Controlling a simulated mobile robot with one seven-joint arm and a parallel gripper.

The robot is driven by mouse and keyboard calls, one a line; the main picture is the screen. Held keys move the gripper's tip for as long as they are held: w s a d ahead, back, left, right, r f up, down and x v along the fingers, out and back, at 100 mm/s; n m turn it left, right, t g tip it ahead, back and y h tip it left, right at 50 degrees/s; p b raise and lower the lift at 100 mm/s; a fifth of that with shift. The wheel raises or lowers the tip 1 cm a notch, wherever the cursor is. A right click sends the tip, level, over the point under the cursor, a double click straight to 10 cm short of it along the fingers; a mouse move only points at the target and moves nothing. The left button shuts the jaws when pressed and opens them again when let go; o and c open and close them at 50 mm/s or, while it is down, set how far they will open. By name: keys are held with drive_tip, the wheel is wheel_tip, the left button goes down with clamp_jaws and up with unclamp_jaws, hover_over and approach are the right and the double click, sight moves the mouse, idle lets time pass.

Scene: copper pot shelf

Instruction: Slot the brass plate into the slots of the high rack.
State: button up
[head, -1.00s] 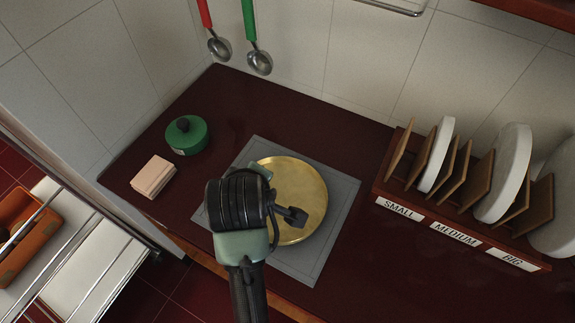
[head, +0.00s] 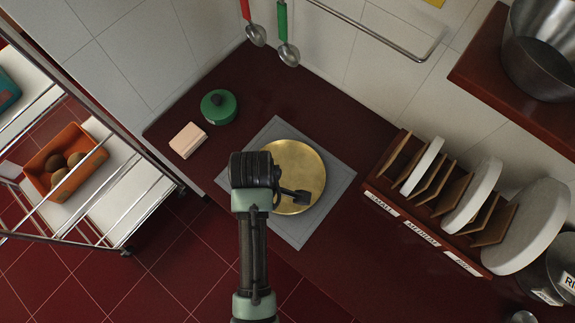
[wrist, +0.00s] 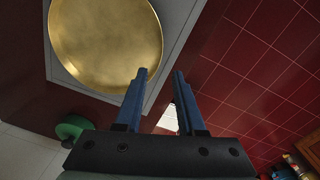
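The round brass plate (head: 297,178) lies flat on a grey mat (head: 334,190) on the dark red counter. In the wrist view the plate (wrist: 105,40) is at the upper left, outside my fingers. My gripper (wrist: 160,72) has two blue fingers apart with nothing between them, beside the plate's rim and toward the counter's front edge. In the head view my wrist covers the plate's left part and hides the fingers. A rack (head: 421,226) with wooden dividers and SMALL, MEDIUM and BIG labels stands to the right. White plates (head: 473,195) stand upright in it.
A green lidded pot (head: 218,106) and a pale block (head: 188,140) sit left of the mat. Ladles (head: 288,54) hang on the wall behind. A shelf with metal pots (head: 541,55) overhangs at upper right. A cart with an orange bin (head: 66,162) stands left.

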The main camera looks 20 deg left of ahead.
wheel_tip(320, 180, down, 4)
drive_tip(key=shift+w+r, duration=0.1)
drive_tip(key=shift+w+a+f+p, duration=0.15)
drive_tip(key=shift+f+p, duration=0.15)
drive_tip(key=shift+f, duration=1)
drive_tip(key=shift+s+a+f+p, duration=0.1)
drive_tip(key=shift+f+p, duration=0.15)
drive_tip(key=shift+f, duration=1.05)
clamp_jaws()
